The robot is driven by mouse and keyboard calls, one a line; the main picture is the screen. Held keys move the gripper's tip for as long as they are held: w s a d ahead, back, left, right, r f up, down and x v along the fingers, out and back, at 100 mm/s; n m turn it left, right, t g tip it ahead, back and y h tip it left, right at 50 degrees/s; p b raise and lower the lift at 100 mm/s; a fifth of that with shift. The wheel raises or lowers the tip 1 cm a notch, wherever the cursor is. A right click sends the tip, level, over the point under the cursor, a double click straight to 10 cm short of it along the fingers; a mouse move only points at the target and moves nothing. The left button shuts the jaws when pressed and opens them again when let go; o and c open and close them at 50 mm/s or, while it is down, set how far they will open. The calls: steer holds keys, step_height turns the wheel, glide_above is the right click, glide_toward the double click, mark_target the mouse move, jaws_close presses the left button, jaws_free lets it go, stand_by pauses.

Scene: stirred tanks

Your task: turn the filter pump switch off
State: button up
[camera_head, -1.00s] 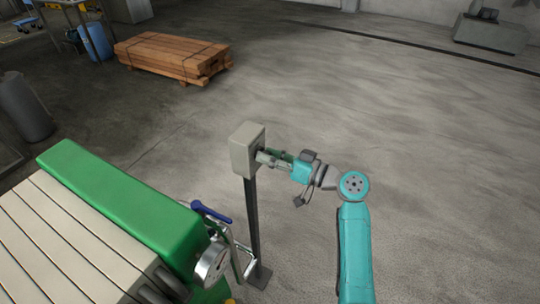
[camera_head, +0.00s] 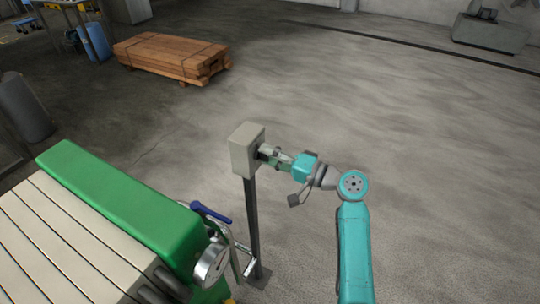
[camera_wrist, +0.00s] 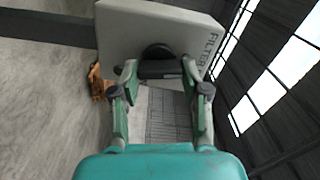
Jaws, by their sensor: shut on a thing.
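The grey switch box (camera_head: 247,150) stands on a dark post beside the green machine. In the wrist view the box (camera_wrist: 190,25) fills the top and bears the word FILTER on its right side. Its black rotary switch (camera_wrist: 157,52) is on the face towards me, with a dark handle bar. My gripper (camera_wrist: 160,72) is shut on the switch handle, one green-grey finger at each end of the bar. In the head view my gripper (camera_head: 268,154) reaches the box from the right and hides most of the switch. No on or off marks are legible.
The green machine (camera_head: 120,200) with pale slats is at the lower left. Its blue-handled lever (camera_head: 210,213) and metal pipes are close to the post (camera_head: 254,225). A timber stack (camera_head: 170,58) lies farther back. The floor to the right is clear.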

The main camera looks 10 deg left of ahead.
steer(key=shift+f+m, duration=0.1)
steer(key=shift+m, duration=1.1)
steer(key=o, duration=1.1)
steer(key=shift+o, duration=0.2)
steer(key=v, duration=1.2)
